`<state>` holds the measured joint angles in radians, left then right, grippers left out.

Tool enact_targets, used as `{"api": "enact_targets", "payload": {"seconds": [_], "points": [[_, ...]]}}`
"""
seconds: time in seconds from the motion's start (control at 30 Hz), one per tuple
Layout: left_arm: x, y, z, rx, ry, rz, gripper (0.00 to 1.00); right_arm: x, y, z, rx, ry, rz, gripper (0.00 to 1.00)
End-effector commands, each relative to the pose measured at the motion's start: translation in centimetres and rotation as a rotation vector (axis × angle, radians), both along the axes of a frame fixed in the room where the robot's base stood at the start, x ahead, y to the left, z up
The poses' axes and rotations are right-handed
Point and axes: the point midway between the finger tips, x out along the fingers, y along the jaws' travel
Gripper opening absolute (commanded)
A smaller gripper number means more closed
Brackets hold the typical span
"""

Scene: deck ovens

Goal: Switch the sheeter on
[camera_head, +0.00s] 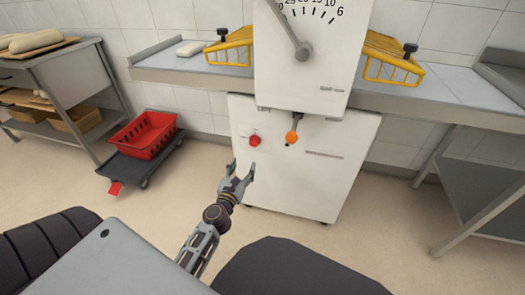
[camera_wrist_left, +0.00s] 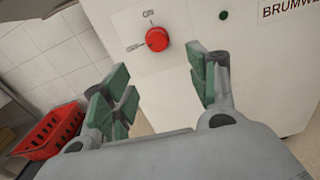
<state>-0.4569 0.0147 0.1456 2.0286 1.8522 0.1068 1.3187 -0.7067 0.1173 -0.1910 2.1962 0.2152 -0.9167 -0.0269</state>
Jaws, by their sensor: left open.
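The sheeter (camera_head: 300,75) is a white machine with a dial and lever on its upper front. A red knob (camera_head: 254,140) sits on the left of its lower front panel. In the left wrist view the red knob (camera_wrist_left: 157,39) is round, with an ON mark above it and a small mark to its left that I cannot read. My left gripper (camera_head: 241,169) is open and empty, just below and in front of the red knob, apart from it. Its two green-padded fingers (camera_wrist_left: 158,78) stand apart in the wrist view, below the knob. My right gripper is out of view.
Yellow guards (camera_head: 392,70) flank the sheeter. A red crate (camera_head: 145,140) on a dark dolly stands on the floor to the left. The floor before the panel is clear.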

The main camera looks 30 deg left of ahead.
Motion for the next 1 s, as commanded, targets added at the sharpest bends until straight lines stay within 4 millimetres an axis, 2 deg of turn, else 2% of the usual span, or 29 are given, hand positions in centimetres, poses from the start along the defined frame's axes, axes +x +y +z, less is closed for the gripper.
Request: {"api": "enact_targets", "payload": {"seconds": [0.2, 0.63, 1.0], "points": [[-0.1, 0.3, 0.7, -0.046, -0.027, 0.009, 0.59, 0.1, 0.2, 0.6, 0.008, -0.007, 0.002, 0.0], [0.1, 0.3, 0.7, -0.044, -0.026, 0.007, 0.59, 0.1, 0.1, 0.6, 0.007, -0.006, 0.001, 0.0], [2.3, 0.8, 0.8, -0.042, -0.027, 0.006, 0.59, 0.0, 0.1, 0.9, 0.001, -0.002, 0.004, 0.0]]}}
